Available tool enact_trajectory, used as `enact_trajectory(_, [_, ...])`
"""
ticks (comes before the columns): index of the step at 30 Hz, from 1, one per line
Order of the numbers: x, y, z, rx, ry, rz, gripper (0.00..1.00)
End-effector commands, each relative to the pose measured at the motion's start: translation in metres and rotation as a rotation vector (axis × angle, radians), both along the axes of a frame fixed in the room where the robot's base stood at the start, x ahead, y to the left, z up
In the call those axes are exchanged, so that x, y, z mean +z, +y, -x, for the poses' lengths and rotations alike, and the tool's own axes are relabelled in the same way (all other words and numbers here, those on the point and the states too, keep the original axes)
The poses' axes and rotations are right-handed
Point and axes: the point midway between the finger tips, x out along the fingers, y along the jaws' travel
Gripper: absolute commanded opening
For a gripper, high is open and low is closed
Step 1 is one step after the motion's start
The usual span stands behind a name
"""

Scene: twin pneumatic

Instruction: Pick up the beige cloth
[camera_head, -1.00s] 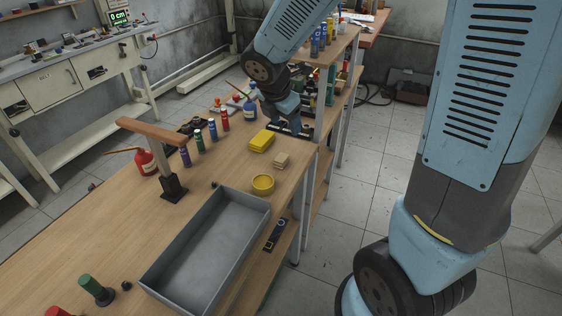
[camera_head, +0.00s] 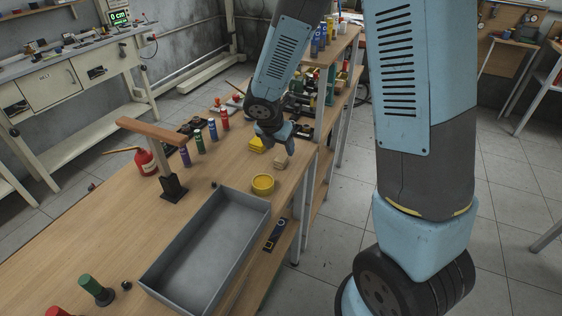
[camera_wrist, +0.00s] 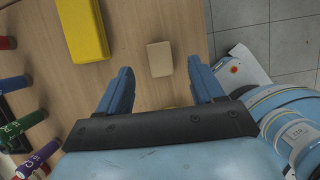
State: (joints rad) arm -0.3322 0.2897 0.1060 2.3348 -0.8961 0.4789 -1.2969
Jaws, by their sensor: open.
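The beige cloth (camera_head: 281,161) is a small, pale, folded block lying on the wooden bench near its right edge, partly behind my wrist in the head view. In the wrist view the beige cloth (camera_wrist: 160,59) lies on the bench just beyond the fingertips, between the lines of the two fingers.
A yellow block (camera_wrist: 82,28) lies left of the cloth. A yellow round dish (camera_head: 263,184) and a grey tray (camera_head: 168,262) stand nearer on the bench. Several coloured cylinders (camera_head: 212,129) line the left side. The bench edge and floor are close on the right.

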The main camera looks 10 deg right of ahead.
Motion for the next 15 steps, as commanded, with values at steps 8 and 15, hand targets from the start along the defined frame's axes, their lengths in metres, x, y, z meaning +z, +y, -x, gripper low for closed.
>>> enact_trajectory(8, [-0.020,-0.002,-0.003,0.002,0.003,0.002,0.67])
enact_trajectory(15, [-0.045,-0.006,-0.011,0.000,0.001,0.001,0.67])
